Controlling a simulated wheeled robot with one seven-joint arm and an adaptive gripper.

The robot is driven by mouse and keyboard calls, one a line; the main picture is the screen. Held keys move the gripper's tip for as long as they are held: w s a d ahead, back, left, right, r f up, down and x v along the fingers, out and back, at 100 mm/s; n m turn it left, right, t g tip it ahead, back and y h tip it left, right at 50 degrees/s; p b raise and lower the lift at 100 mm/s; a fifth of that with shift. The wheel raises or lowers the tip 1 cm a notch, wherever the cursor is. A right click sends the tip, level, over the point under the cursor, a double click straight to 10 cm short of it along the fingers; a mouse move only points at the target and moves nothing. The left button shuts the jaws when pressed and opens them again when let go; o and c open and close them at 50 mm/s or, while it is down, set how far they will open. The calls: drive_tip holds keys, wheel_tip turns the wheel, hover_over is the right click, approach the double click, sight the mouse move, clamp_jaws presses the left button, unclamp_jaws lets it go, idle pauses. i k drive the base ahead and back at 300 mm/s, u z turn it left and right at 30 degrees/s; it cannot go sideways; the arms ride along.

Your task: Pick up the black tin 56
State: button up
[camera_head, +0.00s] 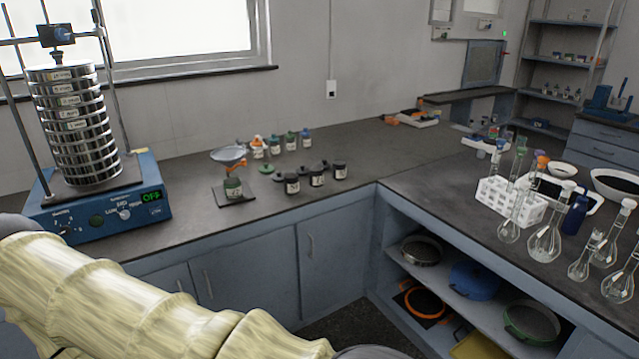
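Three small black tins with white labels stand in a row on the dark counter: a left one (291,184), a middle one (317,177) and a right one (340,171). The numbers on their labels are too small to read surely, so I cannot tell which is tin 56. Dark lids (304,170) lie just behind them. My arm, in a cream sleeve, crosses the lower left, well in front of the tins. My gripper is not in view.
Several coloured-lid jars (275,146) stand behind. A sieve shaker (75,130) is at left. A flask rack (510,203) and glass flasks are at right. The counter right of the tins is clear.

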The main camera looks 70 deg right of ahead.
sight(292, 188)
drive_tip(key=z, duration=0.75)
drive_tip(key=i, duration=0.65)
drive_tip(key=z, duration=0.75)
